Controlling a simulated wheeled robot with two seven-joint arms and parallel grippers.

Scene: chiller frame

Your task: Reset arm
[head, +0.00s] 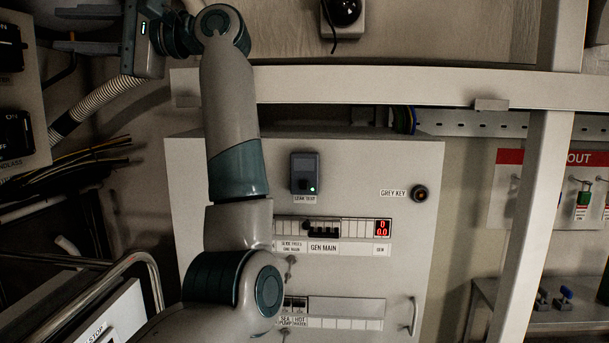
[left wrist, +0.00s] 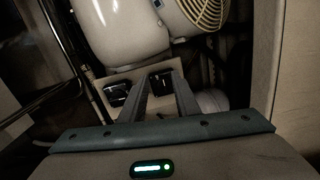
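My left arm rises from the bottom of the head view and bends at the top left. My left gripper (head: 62,31) points left there, with its two grey fingers apart. In the left wrist view the fingers of the left gripper (left wrist: 160,76) also show a gap with nothing held between them. Beyond them are a pale box with dark switches (left wrist: 115,92) and a white rounded tank (left wrist: 122,30). My right gripper is in neither view.
A grey control panel (head: 350,180) stands behind my left arm, which hides part of it. A pale frame post (head: 530,220) and crossbar (head: 400,86) cross the front. A switch box (head: 18,95), cables (head: 95,160) and a bent metal rail (head: 120,265) crowd the left.

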